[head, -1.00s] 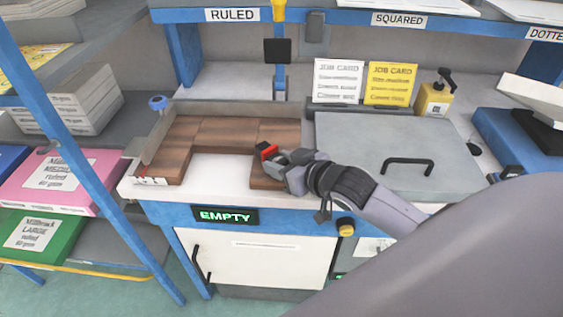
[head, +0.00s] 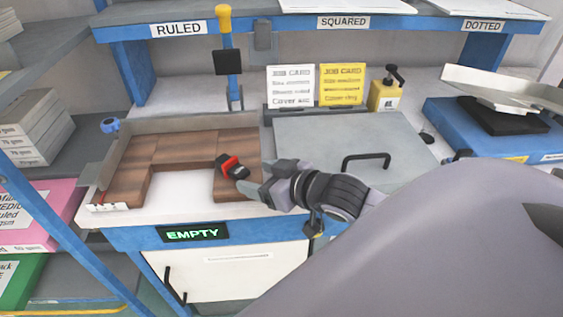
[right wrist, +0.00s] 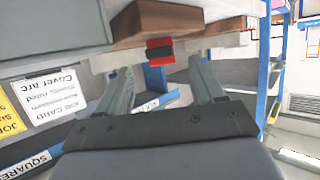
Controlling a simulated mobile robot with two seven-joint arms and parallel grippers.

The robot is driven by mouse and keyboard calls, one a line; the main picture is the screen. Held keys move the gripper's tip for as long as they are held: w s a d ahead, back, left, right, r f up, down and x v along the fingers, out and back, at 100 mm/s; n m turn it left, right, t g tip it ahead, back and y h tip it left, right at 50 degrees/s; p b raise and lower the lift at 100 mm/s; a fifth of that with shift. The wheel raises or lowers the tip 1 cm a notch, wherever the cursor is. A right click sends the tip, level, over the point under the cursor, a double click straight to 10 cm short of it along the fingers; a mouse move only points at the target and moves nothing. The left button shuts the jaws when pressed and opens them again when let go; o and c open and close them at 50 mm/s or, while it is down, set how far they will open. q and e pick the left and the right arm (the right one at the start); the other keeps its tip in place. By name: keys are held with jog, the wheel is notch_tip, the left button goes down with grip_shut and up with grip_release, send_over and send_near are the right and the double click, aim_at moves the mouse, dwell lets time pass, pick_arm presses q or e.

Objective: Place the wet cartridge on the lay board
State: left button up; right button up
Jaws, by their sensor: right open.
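The wet cartridge, a small red and black block (head: 232,166), rests on the right arm of the brown wooden lay board (head: 190,143). The board is U-shaped, with its opening towards the front. My right gripper (head: 258,184) is just right of the cartridge, apart from it. In the right wrist view, the cartridge (right wrist: 160,50) shows beyond the open, empty fingers (right wrist: 162,72), against the edge of the brown board (right wrist: 195,22). My left gripper is not in view.
A grey lid (head: 345,140) with a black handle lies right of the board. Two job cards (head: 290,86) and a yellow pump bottle (head: 384,95) stand behind it. A metal fence (head: 122,150) edges the board's left side. A lit EMPTY sign (head: 193,232) is on the front.

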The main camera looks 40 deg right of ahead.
jog(key=v, duration=0.6)
jog(key=shift+s, duration=0.15)
jog(key=shift+r, duration=0.15)
dwell(0.4)
